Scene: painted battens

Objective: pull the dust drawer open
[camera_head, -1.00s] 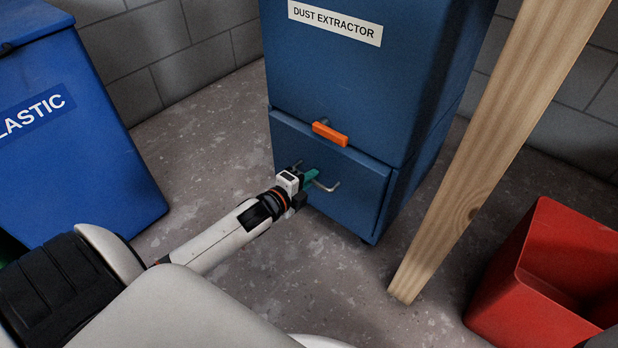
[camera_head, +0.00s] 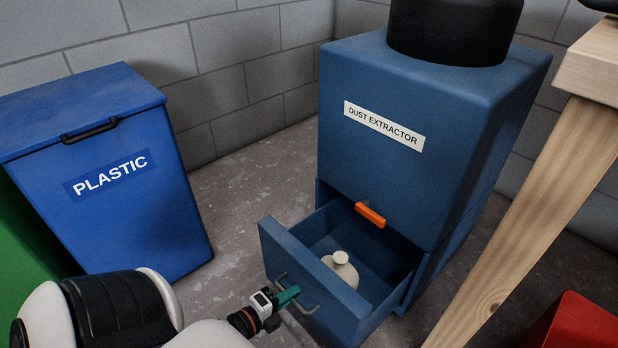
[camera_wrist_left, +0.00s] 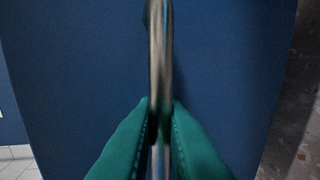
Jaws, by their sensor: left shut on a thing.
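The blue dust extractor (camera_head: 400,160) stands against the back wall with its dust drawer (camera_head: 308,277) pulled out at the bottom. A cream, rounded thing with a short neck (camera_head: 342,269) lies inside the drawer. An orange latch (camera_head: 370,214) sits on the cabinet just above the drawer opening. My left gripper (camera_head: 290,296) is at the metal bar handle (camera_head: 307,308) on the drawer front. In the left wrist view its green fingers (camera_wrist_left: 160,125) are shut on the handle (camera_wrist_left: 160,50), one on each side. My right gripper is not in view.
A blue plastic bin (camera_head: 110,180) stands on the left, with a green bin (camera_head: 35,225) beside it. A wooden leg (camera_head: 530,215) rises right of the extractor, with a red bin (camera_head: 575,328) at lower right. Bare floor (camera_head: 225,240) lies between bin and extractor.

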